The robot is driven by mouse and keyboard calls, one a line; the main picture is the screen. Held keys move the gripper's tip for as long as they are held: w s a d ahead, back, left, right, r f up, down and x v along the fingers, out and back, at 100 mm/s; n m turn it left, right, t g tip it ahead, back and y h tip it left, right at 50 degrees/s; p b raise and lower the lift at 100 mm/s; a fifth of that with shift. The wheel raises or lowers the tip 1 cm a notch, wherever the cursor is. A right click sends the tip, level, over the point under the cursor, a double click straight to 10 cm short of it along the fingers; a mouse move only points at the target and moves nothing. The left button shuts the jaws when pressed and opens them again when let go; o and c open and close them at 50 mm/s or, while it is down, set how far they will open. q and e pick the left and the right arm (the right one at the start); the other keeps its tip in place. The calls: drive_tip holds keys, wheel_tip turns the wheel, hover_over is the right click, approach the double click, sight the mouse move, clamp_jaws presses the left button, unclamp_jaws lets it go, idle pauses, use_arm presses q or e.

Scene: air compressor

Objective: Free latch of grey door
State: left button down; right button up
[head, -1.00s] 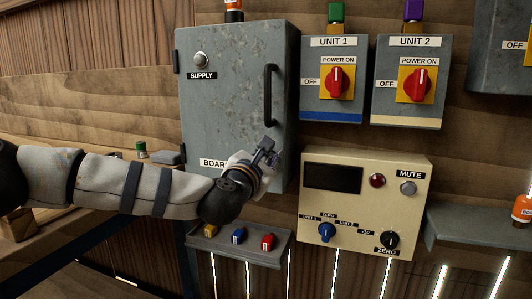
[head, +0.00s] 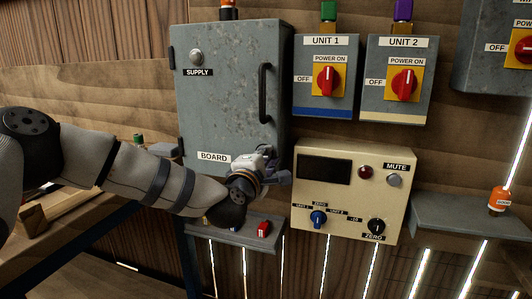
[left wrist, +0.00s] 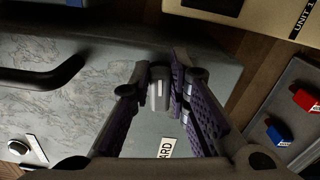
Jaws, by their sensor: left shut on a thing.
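The grey door (head: 225,100) is the front of a wall cabinet, and it appears closed. It has a black bar handle (head: 264,92) at its right side and a BOARD label (head: 213,157) low down. The door and handle also show in the left wrist view (left wrist: 70,110). My left gripper (head: 278,172) is at the door's lower right corner, below the handle. In the left wrist view its fingers are closed around a small grey piece (left wrist: 158,90), apparently the latch. The fingers hide most of it. My right gripper is not in view.
A beige control panel (head: 340,235) with knobs is close to the right of the gripper. A small shelf (head: 225,235) with coloured blocks, including a red one (head: 263,228), is just below. The UNIT 1 (head: 325,100) and UNIT 2 (head: 398,105) switch boxes are above right.

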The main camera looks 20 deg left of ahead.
use_arm(q)
drive_tip(key=shift+m, duration=1)
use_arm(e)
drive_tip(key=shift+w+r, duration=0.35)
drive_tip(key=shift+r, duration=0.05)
use_arm(q)
drive_tip(key=shift+f+p, duration=0.15)
drive_tip(key=shift+p, duration=0.15)
drive_tip(key=c, duration=1.5)
unclamp_jaws()
drive_tip(key=s, duration=1.2)
drive_tip(key=shift+a, duration=0.2)
